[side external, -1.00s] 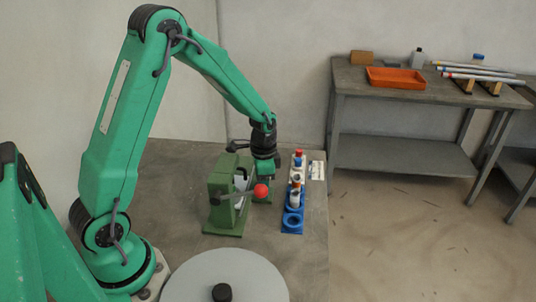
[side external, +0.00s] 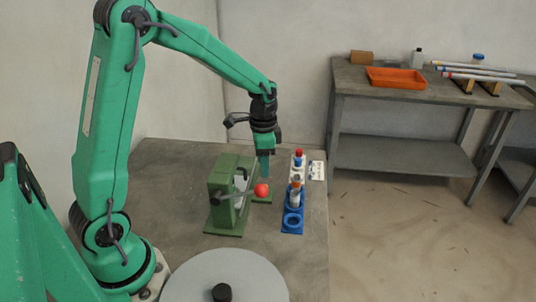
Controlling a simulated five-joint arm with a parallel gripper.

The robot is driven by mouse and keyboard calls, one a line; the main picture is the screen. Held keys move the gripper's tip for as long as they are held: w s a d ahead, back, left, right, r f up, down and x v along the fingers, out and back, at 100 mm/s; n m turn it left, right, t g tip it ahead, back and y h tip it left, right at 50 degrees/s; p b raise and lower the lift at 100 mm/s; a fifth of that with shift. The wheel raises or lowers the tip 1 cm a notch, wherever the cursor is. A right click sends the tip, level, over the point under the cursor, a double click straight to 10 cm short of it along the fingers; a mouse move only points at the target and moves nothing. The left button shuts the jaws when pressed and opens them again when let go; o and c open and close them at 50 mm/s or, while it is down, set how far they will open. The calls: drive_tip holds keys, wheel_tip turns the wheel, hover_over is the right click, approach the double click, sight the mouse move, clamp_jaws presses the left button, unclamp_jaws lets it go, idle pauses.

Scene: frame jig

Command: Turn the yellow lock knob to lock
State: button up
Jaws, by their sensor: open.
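The green frame jig (side external: 222,198) stands on the grey work table, with a lever that ends in a red ball (side external: 261,190). No yellow lock knob can be made out in this view; it may be hidden behind the jig or my gripper. My gripper (side external: 264,173) points down just above and behind the jig's right side, its fingers behind the red ball as seen from here. It is open, and I see nothing held in it.
A blue rack (side external: 292,226) with red-, white- and orange-topped pieces stands right of the jig, with a small white label (side external: 317,170) beside it. A grey round disc (side external: 228,275) lies in front. A far bench holds an orange tray (side external: 396,78).

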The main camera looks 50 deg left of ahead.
idle(0.4)
drive_tip(key=m, duration=1.8)
drive_tip(key=shift+f, duration=0.1)
drive_tip(key=shift+f, duration=3.8)
